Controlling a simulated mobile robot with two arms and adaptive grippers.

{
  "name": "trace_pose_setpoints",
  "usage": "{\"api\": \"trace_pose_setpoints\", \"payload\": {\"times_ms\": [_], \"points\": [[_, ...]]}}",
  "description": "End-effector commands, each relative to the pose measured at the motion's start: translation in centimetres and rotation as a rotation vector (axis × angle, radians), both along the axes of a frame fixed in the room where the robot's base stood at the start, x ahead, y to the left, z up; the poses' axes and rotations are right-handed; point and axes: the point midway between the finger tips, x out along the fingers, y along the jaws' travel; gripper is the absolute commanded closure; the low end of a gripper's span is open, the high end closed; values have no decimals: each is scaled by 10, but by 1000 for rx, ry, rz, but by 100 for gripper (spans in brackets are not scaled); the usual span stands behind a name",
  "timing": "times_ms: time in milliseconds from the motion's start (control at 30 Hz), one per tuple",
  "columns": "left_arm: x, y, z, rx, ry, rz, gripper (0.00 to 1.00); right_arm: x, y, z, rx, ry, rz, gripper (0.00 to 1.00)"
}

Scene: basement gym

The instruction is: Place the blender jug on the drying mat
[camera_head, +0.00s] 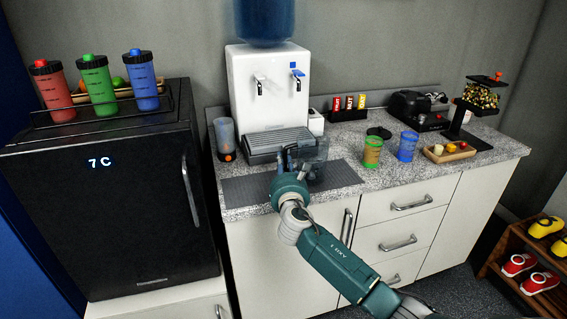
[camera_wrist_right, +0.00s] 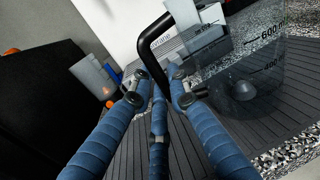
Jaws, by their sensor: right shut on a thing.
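The blender jug (camera_head: 314,174) is clear and see-through, with measuring marks on its wall. It also shows large in the right wrist view (camera_wrist_right: 245,85), with a black handle (camera_wrist_right: 146,48). My right gripper (camera_head: 291,160) is shut on the handle; its blue fingers (camera_wrist_right: 158,95) close around it in the wrist view. The jug looks upright over the dark ribbed drying mat (camera_head: 243,191), towards its right part. I cannot tell whether its base touches the mat. The mat fills the lower wrist view (camera_wrist_right: 125,160). My left gripper is not in view.
A water dispenser (camera_head: 268,90) stands behind the mat. A blender base with a cup (camera_head: 225,140) is to the left. Green (camera_head: 372,152) and blue (camera_head: 407,147) cups and a small wooden tray (camera_head: 449,156) are to the right. The mat's left part is clear.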

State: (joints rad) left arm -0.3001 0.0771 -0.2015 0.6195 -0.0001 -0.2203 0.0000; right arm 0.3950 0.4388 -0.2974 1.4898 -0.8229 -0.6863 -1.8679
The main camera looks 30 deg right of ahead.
Motion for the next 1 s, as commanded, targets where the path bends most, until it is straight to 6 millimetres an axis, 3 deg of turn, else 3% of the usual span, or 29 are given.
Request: {"api": "trace_pose_setpoints", "payload": {"times_ms": [33, 100, 467, 667, 1000], "points": [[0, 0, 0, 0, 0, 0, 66, 0, 0, -1, -1, 0, 0, 78], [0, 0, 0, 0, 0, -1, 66, 0, 0, -1, 0, 1, 0, 65], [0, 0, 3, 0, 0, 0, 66, 0, 0, 5, 0, -1, 0, 65], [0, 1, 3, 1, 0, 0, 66, -27, 13, 2, 0, 1, 3, 65], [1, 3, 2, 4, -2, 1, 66, -90, 42, 2, 0, 1, 2, 65]]}}
